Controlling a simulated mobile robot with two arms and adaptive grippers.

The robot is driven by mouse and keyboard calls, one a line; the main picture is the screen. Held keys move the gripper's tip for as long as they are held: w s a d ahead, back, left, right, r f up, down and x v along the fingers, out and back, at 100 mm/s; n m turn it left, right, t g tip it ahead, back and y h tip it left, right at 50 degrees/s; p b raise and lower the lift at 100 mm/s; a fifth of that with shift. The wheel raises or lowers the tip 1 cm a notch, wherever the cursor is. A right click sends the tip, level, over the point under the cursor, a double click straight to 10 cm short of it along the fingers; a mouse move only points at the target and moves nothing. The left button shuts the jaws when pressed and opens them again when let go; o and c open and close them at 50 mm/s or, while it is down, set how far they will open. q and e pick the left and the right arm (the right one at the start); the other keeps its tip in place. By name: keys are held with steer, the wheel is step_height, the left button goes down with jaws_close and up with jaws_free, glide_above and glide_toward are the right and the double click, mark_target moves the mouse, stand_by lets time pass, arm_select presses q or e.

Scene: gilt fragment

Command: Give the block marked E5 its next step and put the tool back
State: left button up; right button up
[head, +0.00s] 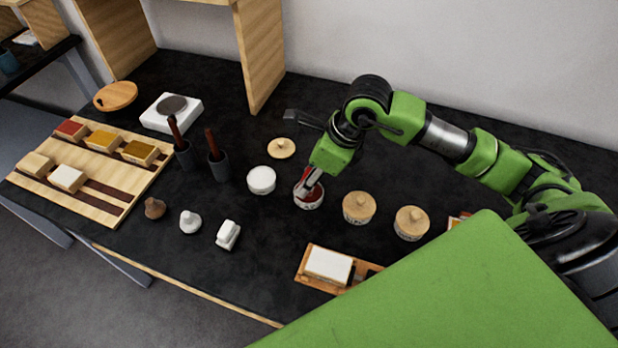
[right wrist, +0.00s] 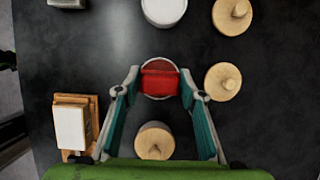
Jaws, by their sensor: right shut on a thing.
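My right gripper (head: 310,184) reaches down to an open pot (head: 309,202) with dark red contents. In the right wrist view its fingers (right wrist: 161,72) stand apart on both sides of something red (right wrist: 160,82) within the pale rim. I cannot tell whether the grip is on the pot itself or on a red thing at its mouth. A white-topped block (head: 329,264) sits in a wooden holder (head: 302,272) at the front, left in the wrist view (right wrist: 71,127). No E5 mark is readable. Two dark-red-handled tools (head: 212,145) (head: 174,131) stand in grey cups. My left gripper is out of view.
A wooden board (head: 97,206) at left holds several blocks. A white open pot (head: 261,180), a loose lid (head: 281,148) and two lidded pots (head: 358,207) (head: 411,222) stand close by. A wooden shelf post (head: 262,55) rises behind.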

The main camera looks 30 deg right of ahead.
steer(key=shift+r+p, duration=1.2)
steer(key=shift+r, duration=1.35)
steer(key=shift+a, duration=0.1)
steer(key=shift+s+a+n+y, duration=0.3)
steer(key=shift+a+n, duration=0.25)
steer(key=shift+n, duration=0.45)
steer(key=s+a+r+n+g+h, duration=0.1)
steer(key=s+n+g, duration=0.3)
steer(key=n, duration=0.8)
steer(key=s+a+r+n+g+h, duration=0.1)
steer(key=s+r+n+g+h, duration=0.1)
steer(key=n, duration=1.1)
step_height(320, 180, up, 2)
steer(key=shift+s+a+n+g+h, duration=0.15)
steer(key=shift+s+n+g+h, duration=0.15)
steer(key=shift+s+g, duration=0.7)
steer(key=shift+a, duration=0.1)
